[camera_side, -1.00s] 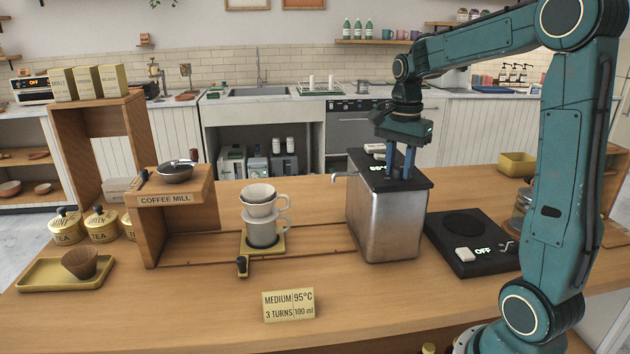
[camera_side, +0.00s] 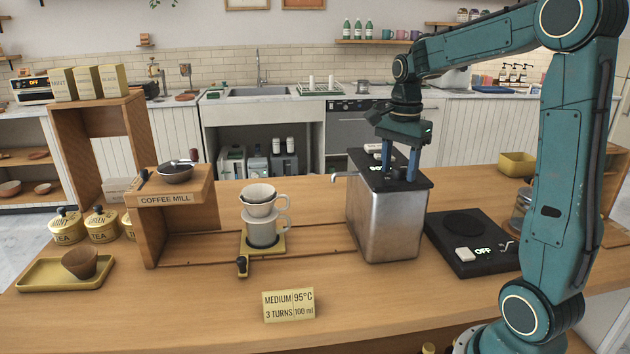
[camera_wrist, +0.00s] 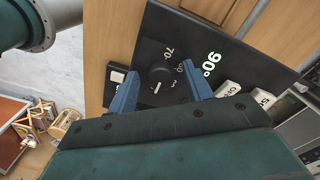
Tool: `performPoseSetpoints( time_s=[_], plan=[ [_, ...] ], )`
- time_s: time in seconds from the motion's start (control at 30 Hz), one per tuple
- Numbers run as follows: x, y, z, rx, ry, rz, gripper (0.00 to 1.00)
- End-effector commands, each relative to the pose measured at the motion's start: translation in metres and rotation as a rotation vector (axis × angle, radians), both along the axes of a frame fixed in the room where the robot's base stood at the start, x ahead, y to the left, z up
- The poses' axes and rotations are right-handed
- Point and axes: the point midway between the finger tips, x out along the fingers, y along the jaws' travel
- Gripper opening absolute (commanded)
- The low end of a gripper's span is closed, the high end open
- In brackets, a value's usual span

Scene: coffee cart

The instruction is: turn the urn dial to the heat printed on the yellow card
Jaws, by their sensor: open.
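The yellow card (camera_side: 288,305) at the counter's front reads MEDIUM, 95°C, 3 TURNS, 100 ml. The steel urn (camera_side: 388,222) stands right of centre under a black top. In the wrist view, the black round dial (camera_wrist: 160,73) has printed numbers around it, partly hidden by my fingers. A lit display (camera_wrist: 209,63) beside it reads 90°. My gripper (camera_side: 399,172) points down at the urn's top. Its blue fingers are open, one on either side of the dial in the wrist view (camera_wrist: 159,78). I cannot tell whether they touch it.
Pale labelled switches (camera_wrist: 228,89) sit beside the display. The counter around the card is clear.

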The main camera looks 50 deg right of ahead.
Motion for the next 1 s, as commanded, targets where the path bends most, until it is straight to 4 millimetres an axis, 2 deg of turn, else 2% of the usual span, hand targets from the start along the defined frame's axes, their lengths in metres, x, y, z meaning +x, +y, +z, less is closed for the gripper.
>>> performPoseSetpoints(
  time_s=[0.37, 0.57, 1.0],
  plan=[
    [0.001, -0.001, 0.012, -0.003, -0.003, -0.001, 0.50],
    [0.001, -0.001, 0.036, -0.003, -0.005, -0.001, 0.50],
    [0.001, -0.001, 0.103, -0.002, -0.003, 0.000, 0.50]
  ],
)
